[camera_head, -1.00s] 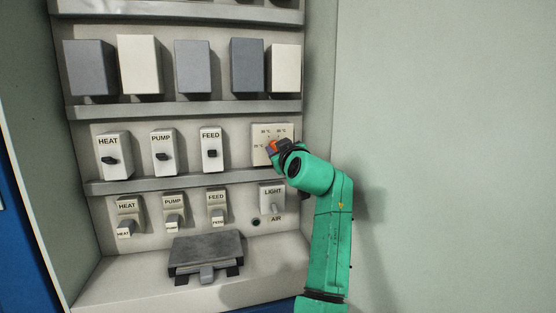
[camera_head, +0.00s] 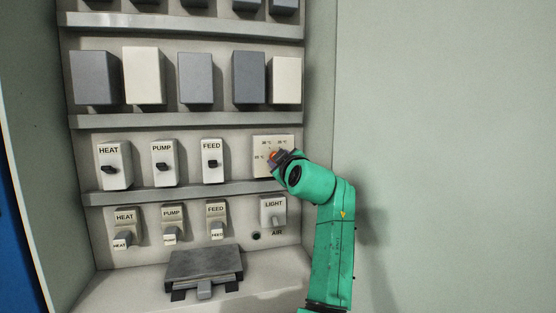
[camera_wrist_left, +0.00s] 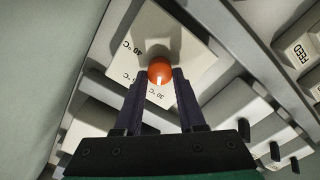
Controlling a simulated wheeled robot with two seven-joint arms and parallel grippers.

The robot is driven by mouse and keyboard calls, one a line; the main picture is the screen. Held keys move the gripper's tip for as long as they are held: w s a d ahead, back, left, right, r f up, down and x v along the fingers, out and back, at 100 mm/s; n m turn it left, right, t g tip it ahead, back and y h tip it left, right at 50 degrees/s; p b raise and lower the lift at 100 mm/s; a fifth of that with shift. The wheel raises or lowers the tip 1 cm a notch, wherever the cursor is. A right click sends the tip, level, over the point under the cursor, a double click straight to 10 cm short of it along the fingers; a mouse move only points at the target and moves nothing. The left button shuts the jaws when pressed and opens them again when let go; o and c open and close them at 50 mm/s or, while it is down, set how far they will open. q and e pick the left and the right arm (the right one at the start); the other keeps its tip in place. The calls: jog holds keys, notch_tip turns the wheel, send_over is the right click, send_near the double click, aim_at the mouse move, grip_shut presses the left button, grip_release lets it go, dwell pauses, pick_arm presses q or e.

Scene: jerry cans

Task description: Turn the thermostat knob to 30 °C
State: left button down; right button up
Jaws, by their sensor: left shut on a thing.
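The thermostat is a cream plate (camera_head: 286,142) at the right end of the labelled switch row, with small temperature labels. Its round orange knob (camera_wrist_left: 160,70) has a white mark on its lower side in the left wrist view. That mark points toward a tilted label that looks like 30 °C; a "40 °C" label is at upper left. My left gripper (camera_wrist_left: 160,84) is shut on the knob, a dark finger at each side. In the head view the knob (camera_head: 273,155) is mostly hidden by my left gripper (camera_head: 279,158). My right gripper is not in view.
HEAT (camera_head: 113,164), PUMP (camera_head: 163,162) and FEED (camera_head: 211,162) switches stand left of the thermostat. A LIGHT switch (camera_head: 272,212) is below it, under a grey ledge (camera_head: 190,194). The cabinet side wall (camera_head: 318,90) is close on the right.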

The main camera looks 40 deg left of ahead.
pick_arm(q)
jog(key=c, duration=0.5)
grip_release()
jog(key=shift+w, duration=0.1)
jog(key=b+v, duration=0.5)
jog(key=v, duration=0.9)
jog(key=shift+d+f, duration=0.1)
jog(key=shift+f, duration=0.05)
